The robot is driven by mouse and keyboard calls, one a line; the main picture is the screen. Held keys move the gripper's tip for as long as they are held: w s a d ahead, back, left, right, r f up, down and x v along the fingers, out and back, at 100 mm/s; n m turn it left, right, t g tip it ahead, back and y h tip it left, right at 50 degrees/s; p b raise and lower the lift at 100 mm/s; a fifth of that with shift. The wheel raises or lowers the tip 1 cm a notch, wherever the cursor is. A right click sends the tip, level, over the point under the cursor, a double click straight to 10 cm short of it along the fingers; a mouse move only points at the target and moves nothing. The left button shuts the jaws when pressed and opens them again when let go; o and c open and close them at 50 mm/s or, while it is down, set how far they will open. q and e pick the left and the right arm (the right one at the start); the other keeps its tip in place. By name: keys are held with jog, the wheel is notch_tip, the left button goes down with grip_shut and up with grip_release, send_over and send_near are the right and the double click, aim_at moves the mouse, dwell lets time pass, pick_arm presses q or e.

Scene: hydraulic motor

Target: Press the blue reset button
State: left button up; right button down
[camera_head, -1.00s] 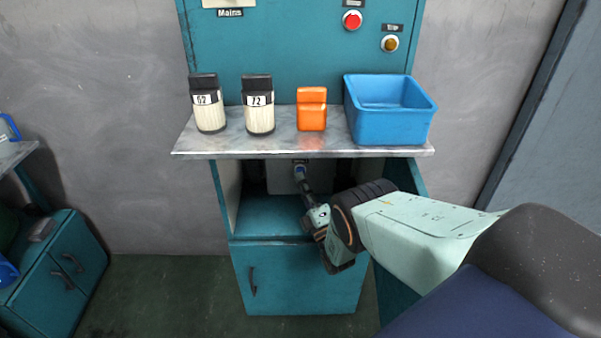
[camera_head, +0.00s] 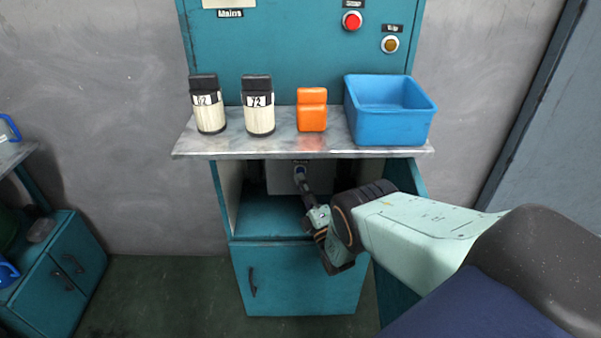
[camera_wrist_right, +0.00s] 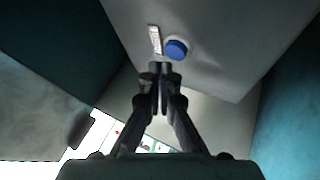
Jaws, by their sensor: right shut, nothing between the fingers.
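The blue reset button (camera_wrist_right: 176,49) sits on a grey panel (camera_wrist_right: 215,60) inside the cabinet, beside a small white label (camera_wrist_right: 154,39). My left gripper is not in view.
Above is a metal shelf (camera_head: 270,145) with two labelled containers (camera_head: 208,103) (camera_head: 258,105), an orange container (camera_head: 312,109) and a blue bin (camera_head: 391,124). A red button (camera_head: 352,20) and an amber button (camera_head: 390,44) are on the upper panel. Compartment walls are close on both sides.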

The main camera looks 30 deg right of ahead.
jog(key=shift+w+d+b, duration=0.25)
jog(key=shift+w+b, duration=0.15)
jog(key=shift+w+d+b, duration=0.2)
jog(key=shift+w+b, duration=0.1)
jog(key=shift+b, duration=0.05)
dwell(0.7)
jog(key=shift+s, duration=0.1)
jog(key=shift+s+a+p, duration=0.45)
jog(key=shift+s+p, duration=0.15)
jog(key=shift+s+a+p, duration=0.45)
jog(key=shift+s+p, duration=0.05)
jog(key=shift+s, duration=0.2)
jog(key=shift+s+a+p, duration=0.4)
jog(key=shift+s+p, duration=0.1)
jog(key=shift+s, duration=0.25)
jog(key=shift+s+a+p, duration=0.45)
jog(key=shift+s+p, duration=0.05)
jog(key=shift+s, duration=0.2)
